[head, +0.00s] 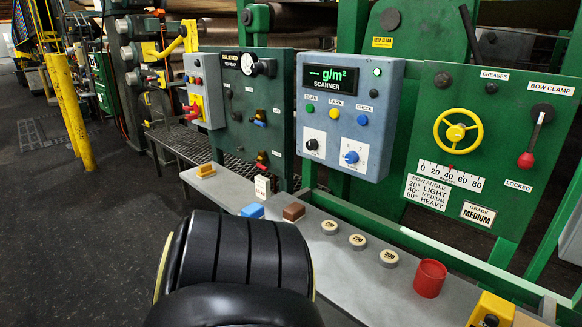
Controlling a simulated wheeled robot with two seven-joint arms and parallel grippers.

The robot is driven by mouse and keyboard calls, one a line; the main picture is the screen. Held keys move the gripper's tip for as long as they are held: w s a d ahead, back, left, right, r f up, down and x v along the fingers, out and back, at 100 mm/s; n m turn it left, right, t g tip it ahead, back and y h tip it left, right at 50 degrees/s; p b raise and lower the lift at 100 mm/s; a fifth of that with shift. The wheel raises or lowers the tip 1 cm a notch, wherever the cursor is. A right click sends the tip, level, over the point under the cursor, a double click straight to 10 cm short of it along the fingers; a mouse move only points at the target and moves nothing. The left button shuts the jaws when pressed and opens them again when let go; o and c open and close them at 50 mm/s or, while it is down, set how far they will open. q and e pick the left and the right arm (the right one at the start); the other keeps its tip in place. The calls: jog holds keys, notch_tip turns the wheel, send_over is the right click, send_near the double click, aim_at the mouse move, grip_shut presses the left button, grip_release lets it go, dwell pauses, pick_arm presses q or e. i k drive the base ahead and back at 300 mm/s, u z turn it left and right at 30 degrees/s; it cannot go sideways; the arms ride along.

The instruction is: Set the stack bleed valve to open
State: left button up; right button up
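No part in view carries a readable label naming the stack bleed valve. A dark green panel (277,92) stands left of centre, with a sign (238,60) that seems to read "RELIEVED" and "TOP GAP". Next to the sign is a round black-and-white gauge or dial (264,67). Below it are two small lever-like fittings, an upper one with blue and orange parts (260,118) and a lower one with orange and red parts (262,160). I cannot tell which is the valve or its setting. Neither gripper shows; a large black part, likely my arm, fills the lower foreground.
A blue-grey scanner box (345,150) hangs right of the panel. A green panel (475,210) with a yellow handwheel (457,131) stands further right. The grey ledge (330,265) holds blocks, several round discs and a red cup (430,278). Open floor lies left.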

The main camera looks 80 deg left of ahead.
aim_at(253, 162)
jog(key=u, duration=2.2)
